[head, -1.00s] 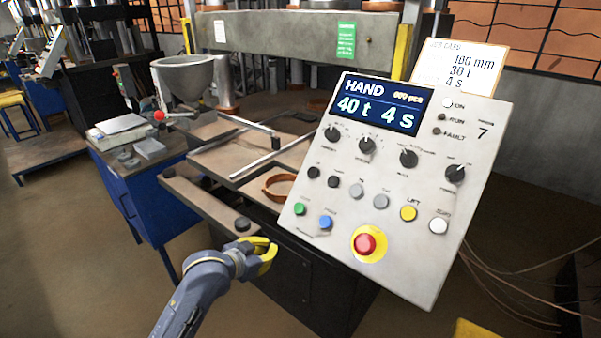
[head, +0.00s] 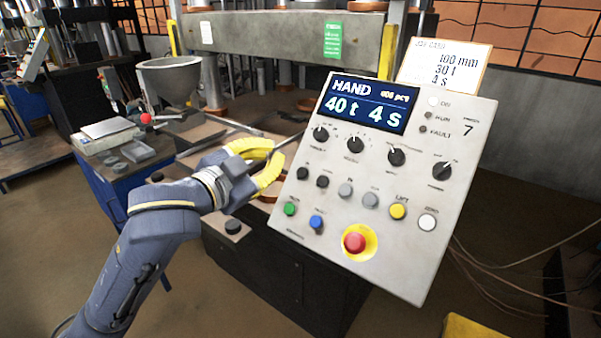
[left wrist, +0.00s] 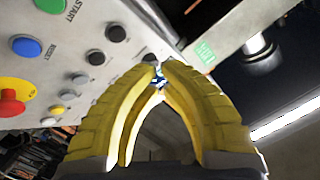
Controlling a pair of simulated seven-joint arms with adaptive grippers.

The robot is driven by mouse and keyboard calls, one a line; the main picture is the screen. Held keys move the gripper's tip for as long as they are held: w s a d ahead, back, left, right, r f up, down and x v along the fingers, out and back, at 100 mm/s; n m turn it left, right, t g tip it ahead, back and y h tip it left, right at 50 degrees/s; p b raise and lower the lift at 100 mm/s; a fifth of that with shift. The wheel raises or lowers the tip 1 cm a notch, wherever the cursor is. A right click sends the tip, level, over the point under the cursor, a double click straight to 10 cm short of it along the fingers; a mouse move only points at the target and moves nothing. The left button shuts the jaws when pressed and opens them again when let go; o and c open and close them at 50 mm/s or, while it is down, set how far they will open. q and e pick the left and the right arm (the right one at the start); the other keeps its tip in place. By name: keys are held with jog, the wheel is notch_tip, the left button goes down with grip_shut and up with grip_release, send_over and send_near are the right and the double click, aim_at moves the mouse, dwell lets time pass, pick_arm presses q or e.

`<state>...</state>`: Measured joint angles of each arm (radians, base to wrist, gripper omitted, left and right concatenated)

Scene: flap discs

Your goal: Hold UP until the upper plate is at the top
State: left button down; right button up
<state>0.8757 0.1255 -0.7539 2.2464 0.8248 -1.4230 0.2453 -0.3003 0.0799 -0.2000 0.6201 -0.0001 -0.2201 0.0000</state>
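The control panel (head: 375,270) faces me, tilted. Its display (head: 366,104) reads HAND, 40 t, 4 s. Two black buttons (head: 302,173) and two grey buttons (head: 345,190) sit in a row with a yellow one (head: 398,211) and a white one (head: 427,222); I cannot read which is UP. My left gripper (head: 279,157) is at the panel's left edge, near the black buttons. In the left wrist view its yellow fingertips (left wrist: 157,68) meet, with black buttons (left wrist: 96,57) beyond; contact is not visible. The grey press beam (head: 280,35) spans the back; I cannot tell whether it is the upper plate. My right gripper is not in view.
A red stop button (head: 354,243) on yellow sits low on the panel, below the green (head: 290,208) and blue (head: 316,222) buttons. A job card (head: 445,63) stands above. A blue cabinet (head: 125,190) and funnel (head: 168,78) are at left. Cables hang at right.

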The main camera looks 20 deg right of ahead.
aim_at(302, 173)
pick_arm(q)
jog(key=shift+s+d+r+m+h, duration=0.2)
jog(key=shift+s+r+m+h, duration=0.15)
jog(key=shift+s+r, duration=0.85)
jog(key=shift+w+d, duration=0.1)
jog(key=shift+w, duration=0.05)
jog(key=shift+w+d+f, duration=0.6)
jog(key=shift+d+f, duration=0.3)
jog(key=shift+w+d+f, duration=0.65)
jog(key=shift+d+f, duration=0.25)
jog(key=shift+f, duration=0.05)
jog(key=shift+w+d+f, duration=0.6)
jog(key=shift+d+f, duration=0.3)
jog(key=shift+w+d+f, duration=0.1)
jog(key=shift+f, duration=0.05)
jog(key=shift+w+d+f, duration=0.1)
jog(key=shift+d+f, duration=0.05)
